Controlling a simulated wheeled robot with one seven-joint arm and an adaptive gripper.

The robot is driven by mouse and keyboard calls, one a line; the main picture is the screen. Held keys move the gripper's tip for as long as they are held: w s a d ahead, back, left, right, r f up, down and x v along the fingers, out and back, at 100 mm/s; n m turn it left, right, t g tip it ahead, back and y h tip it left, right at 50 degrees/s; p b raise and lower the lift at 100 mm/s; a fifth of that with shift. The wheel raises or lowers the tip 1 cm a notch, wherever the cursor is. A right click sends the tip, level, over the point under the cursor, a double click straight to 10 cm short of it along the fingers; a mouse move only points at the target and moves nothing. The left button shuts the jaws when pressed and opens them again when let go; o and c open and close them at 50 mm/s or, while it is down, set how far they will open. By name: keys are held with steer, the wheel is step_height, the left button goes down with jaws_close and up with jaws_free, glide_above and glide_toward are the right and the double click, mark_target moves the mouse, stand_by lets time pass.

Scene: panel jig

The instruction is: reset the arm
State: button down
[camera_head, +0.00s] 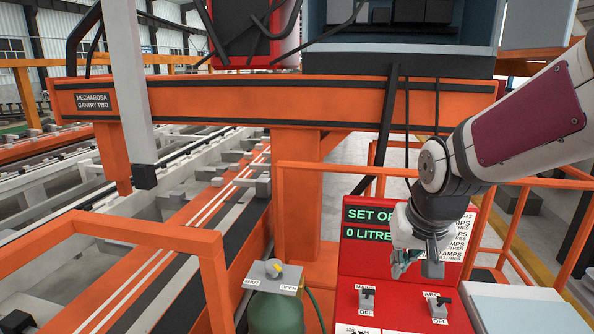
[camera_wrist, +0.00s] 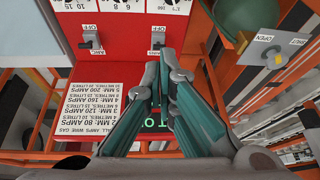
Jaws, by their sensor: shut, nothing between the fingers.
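My gripper (camera_head: 402,266) hangs in front of the red control panel, above its sloping lower part. In the wrist view its two green-grey fingers (camera_wrist: 166,62) are together with nothing between them. The arm comes in from the upper right in the head view. The gripper hides part of the dark display (camera_head: 362,226), which reads "SET O..." and "0 LITRE..." in green.
The red panel (camera_head: 350,265) has a left switch (camera_head: 367,299) and an ARC switch (camera_head: 439,304), both with OFF labels below. A green cylinder (camera_head: 275,312) with a yellow valve knob (camera_head: 274,268) stands left. Orange rails (camera_head: 215,275) and a gantry beam (camera_head: 240,102) surround the area.

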steer(key=s+r+n+t+b, duration=0.1)
steer(key=s+r, duration=0.3)
steer(key=s, duration=1.1)
steer(key=shift+s+d+r+b, duration=0.2)
steer(key=shift+s+b, duration=0.2)
steer(key=shift+b, duration=0.3)
